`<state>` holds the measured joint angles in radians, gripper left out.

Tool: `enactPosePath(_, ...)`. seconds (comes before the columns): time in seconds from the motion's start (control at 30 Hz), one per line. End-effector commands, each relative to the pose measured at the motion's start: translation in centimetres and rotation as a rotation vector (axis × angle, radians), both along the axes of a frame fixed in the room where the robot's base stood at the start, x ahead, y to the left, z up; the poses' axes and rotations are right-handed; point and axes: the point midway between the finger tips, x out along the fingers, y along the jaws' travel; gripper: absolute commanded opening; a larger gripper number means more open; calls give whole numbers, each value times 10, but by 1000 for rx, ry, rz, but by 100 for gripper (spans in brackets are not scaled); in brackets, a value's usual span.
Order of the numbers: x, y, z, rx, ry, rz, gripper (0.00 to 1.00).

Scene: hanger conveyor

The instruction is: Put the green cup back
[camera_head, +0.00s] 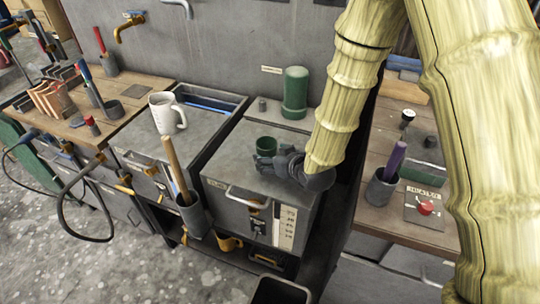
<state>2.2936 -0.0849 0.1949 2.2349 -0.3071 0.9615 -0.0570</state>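A small green cup (266,146) stands upright on the grey top of a metal cabinet (232,152). My dark gripper (276,160) is low over the same top, just to the right of the cup and in front of it, at the end of my pale, bamboo-like arm. The fingers overlap the cup's lower right edge in the picture. I cannot tell whether they touch the cup or how far apart they are.
A tall green cylinder (295,92) stands behind the cup. A white jug (166,113) and a sink (210,103) are to the left. A holder (192,216) with a wooden handle hangs at the cabinet's front left. A purple-handled tool (395,160) stands in a pot on the right bench.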

Motion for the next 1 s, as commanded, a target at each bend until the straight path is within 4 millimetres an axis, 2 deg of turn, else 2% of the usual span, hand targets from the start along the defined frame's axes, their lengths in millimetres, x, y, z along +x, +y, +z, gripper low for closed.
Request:
enactPosePath(0.5, -60, -37, 46, 5, -11, -2, 76)
enactPosePath(0.7, -70, -43, 53, 6, -11, -2, 76)
enactPosePath(1.0, -72, -44, 55, 6, -12, -2, 76)
